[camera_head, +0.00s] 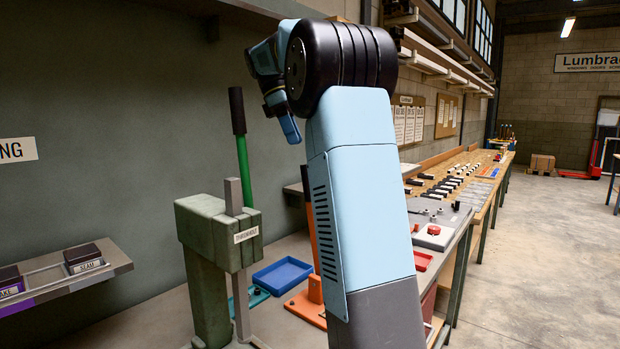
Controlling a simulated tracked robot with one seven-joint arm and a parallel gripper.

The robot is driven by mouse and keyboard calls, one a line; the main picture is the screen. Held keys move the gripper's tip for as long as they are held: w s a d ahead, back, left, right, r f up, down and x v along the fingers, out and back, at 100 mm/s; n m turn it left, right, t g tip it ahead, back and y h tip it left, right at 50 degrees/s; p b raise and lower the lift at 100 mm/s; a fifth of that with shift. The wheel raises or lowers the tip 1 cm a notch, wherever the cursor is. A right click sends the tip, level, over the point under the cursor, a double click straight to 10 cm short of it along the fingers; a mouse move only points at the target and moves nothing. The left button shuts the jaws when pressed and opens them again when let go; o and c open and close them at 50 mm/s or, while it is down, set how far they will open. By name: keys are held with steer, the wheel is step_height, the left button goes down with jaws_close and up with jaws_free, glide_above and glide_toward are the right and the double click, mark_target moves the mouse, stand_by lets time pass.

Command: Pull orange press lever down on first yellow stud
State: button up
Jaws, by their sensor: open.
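The orange press (308,306) stands on the bench, partly behind my arm. Its orange lever (312,225) stands nearly upright with a dark grip at the top, close to the left edge of my arm. The press head and any yellow stud are not visible; my arm covers that area. My gripper (283,112) is above and left of the orange lever, partly hidden behind my black wrist joint. It is open, apart from the lever, and I see nothing held in it.
A green press (208,232) with a raised green lever (243,170) stands close at left. A blue tray (282,274) lies between the presses. A grey panel with a red button (433,230) and a long parts bench (460,172) are to the right.

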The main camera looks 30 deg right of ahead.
steer(key=x, duration=1.2)
steer(key=shift+a+f, duration=0.15)
steer(key=shift+a, duration=0.1)
jaws_close()
